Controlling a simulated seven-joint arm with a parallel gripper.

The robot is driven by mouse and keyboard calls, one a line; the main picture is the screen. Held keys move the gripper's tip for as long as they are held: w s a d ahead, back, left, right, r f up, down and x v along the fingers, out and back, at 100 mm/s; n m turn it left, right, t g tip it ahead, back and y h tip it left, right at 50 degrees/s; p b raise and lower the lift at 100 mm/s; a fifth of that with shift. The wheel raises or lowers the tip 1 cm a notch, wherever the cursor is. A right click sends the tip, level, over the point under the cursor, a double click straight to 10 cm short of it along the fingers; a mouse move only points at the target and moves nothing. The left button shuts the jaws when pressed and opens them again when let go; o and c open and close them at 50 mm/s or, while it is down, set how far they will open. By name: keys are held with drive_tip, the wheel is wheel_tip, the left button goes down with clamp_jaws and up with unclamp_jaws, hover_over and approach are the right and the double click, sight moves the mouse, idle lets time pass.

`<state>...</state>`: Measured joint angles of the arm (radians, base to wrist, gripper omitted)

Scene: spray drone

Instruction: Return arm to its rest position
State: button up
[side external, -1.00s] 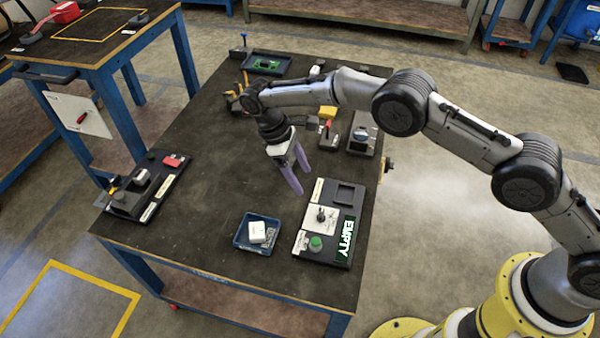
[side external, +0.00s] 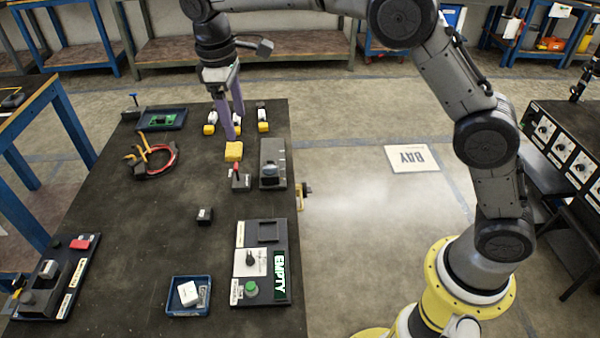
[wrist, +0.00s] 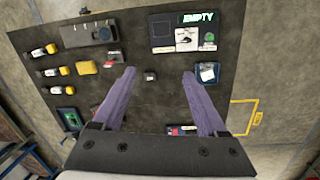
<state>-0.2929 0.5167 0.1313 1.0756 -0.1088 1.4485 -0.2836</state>
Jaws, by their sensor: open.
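My gripper (side external: 230,122) is raised above the back part of the dark workbench (side external: 130,225) in the side external view. Its two purple fingers point down, spread apart with nothing between them. In the wrist view my gripper (wrist: 162,72) also shows open and empty, with the bench top well below it. My arm is lifted and bent, its yellow base standing on the floor right of the bench.
On the bench are a panel reading EMPTY (side external: 262,258), a blue tray with a white block (side external: 188,293), a small black block (side external: 205,215), red-black cables (side external: 152,160), a yellow block (side external: 234,151) and a green-board tray (side external: 162,119). The bench middle is mostly clear.

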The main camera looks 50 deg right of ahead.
drive_tip(key=s+d+r+m+t, duration=0.2)
drive_tip(key=s+d+r, duration=0.35)
drive_tip(key=s, duration=0.45)
drive_tip(key=s+d+r+m+t, duration=0.1)
drive_tip(key=s+d+r+t, duration=0.1)
drive_tip(key=s+d+r, duration=0.45)
drive_tip(key=s+f+m, duration=0.2)
drive_tip(key=s+f, duration=0.3)
drive_tip(key=s, duration=0.3)
drive_tip(key=s+f+m+t+y, duration=0.1)
drive_tip(key=s+f, duration=0.4)
drive_tip(key=s, duration=0.3)
drive_tip(key=shift+s+d+f+m+t, duration=0.25)
drive_tip(key=shift+s+m+t, duration=0.05)
drive_tip(key=shift+s+m, duration=0.1)
